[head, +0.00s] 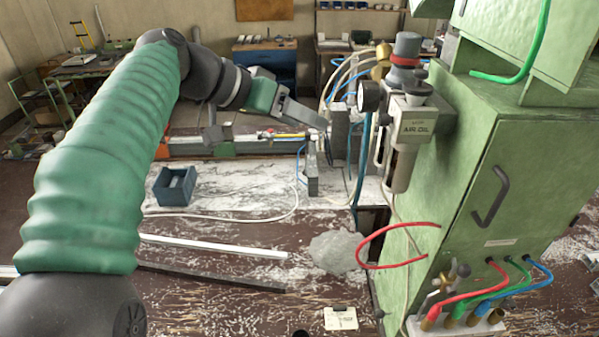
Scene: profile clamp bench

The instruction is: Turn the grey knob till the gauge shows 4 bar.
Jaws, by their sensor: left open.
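The grey knob (408,44) sits upright above a red ring on top of the air unit, which is fixed to the side of the green cabinet. The gauge (369,96) is a small dark round case to the left of the unit, seen at a slant. Its needle and numbers cannot be read. My left gripper (323,124) points to the right, below and to the left of the knob and apart from it. It is open, with nothing seen between its fingers. My right gripper is not in view.
The air-oil unit (412,128) and the green cabinet (470,140) stand close on the right. Hoses hang around the gauge. A clamp rail (240,146) runs behind my left gripper. A blue-grey bin (174,186) and a white profile bar (215,246) lie on the bench.

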